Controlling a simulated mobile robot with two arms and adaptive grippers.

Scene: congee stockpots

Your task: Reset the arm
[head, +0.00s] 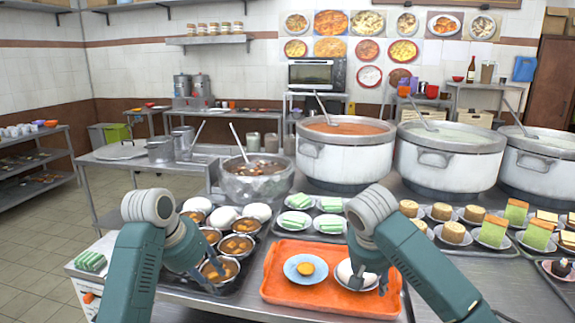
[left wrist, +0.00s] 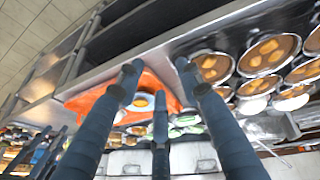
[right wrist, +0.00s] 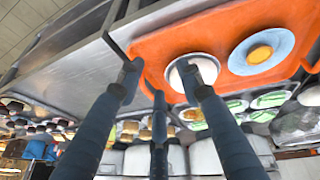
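My left gripper (head: 207,275) hangs over the left part of the counter, by the metal bowls of brown food (head: 237,246). Its fingers are spread and empty in the left wrist view (left wrist: 157,78). My right gripper (head: 364,278) is over the right side of the orange tray (head: 325,307), at a white bun (head: 344,269) on a dish. Its fingers are spread in the right wrist view (right wrist: 160,78), with the bun's dish (right wrist: 194,60) beyond them; contact cannot be told. A blue plate with a yellow-orange item (head: 306,268) sits on the tray, left of the bun.
Large white stockpots (head: 345,158) and a metal pot (head: 257,180) stand behind the tray. Plates of cakes (head: 454,232) fill the right side; green-striped cakes (head: 293,220) sit behind the tray. The counter's front right (head: 470,285) has bare room.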

